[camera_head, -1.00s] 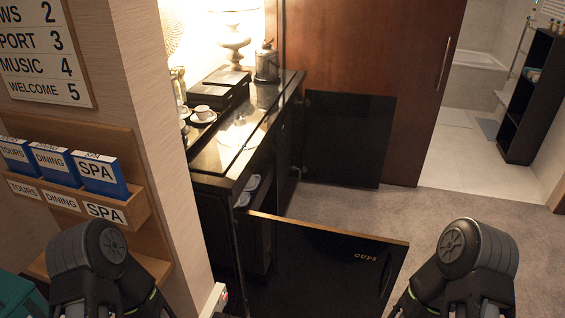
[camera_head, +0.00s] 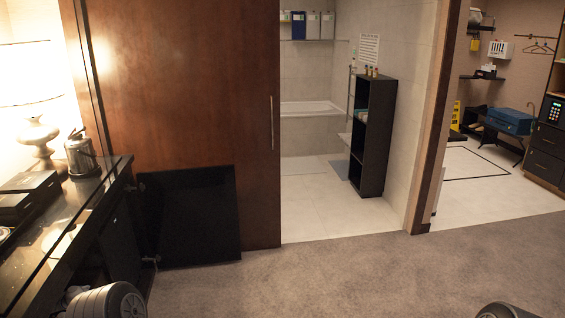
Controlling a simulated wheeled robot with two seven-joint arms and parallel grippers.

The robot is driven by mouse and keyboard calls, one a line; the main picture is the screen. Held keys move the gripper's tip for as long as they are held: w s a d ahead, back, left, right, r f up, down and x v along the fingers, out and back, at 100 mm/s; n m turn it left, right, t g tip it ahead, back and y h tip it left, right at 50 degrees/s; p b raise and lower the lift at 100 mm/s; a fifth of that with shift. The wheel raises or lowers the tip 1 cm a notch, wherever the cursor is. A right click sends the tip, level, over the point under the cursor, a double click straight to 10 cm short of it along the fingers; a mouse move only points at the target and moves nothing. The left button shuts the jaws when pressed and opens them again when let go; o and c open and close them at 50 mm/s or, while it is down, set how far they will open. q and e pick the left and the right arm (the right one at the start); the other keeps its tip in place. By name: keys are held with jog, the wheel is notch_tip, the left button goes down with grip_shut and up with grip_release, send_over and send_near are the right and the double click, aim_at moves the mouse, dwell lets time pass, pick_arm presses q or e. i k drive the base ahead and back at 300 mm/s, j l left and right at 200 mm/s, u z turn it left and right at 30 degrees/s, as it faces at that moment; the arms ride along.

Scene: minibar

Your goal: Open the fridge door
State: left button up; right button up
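A black door panel (camera_head: 190,215) stands swung out at the far end of the dark cabinet (camera_head: 118,232), in front of the brown wooden sliding door. Hinge pieces show at its lower left edge. I cannot tell from its face whether it is the fridge door. The cabinet's inside is hidden from this angle. Only rounded parts of my two arms show at the bottom edge, one at lower left and one at lower right. Neither of my grippers is in view.
A lamp (camera_head: 35,135), a metal kettle (camera_head: 82,155) and a black box stand on the cabinet top. The brown sliding door (camera_head: 185,120) is behind the black panel. Grey carpet (camera_head: 350,275) is clear. A tiled bathroom with a black shelf (camera_head: 373,140) opens beyond.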

aim_at(117, 235)
jog(key=i+l+z, duration=0.55)
jog(key=z, duration=0.15)
jog(key=i+l+z, duration=0.35)
jog(key=i+u, duration=0.45)
jog(key=i+l+u, duration=0.2)
jog(key=i+u, duration=0.2)
jog(key=i, duration=0.15)
jog(key=i+j+u, duration=0.25)
jog(key=u, duration=0.15)
jog(key=i+u, duration=0.85)
jog(key=i+l+u, duration=0.1)
jog(key=i+u, duration=0.35)
jog(key=i+j, duration=0.1)
jog(key=i, duration=0.3)
jog(key=i+j+u, duration=0.1)
jog(key=i, duration=0.35)
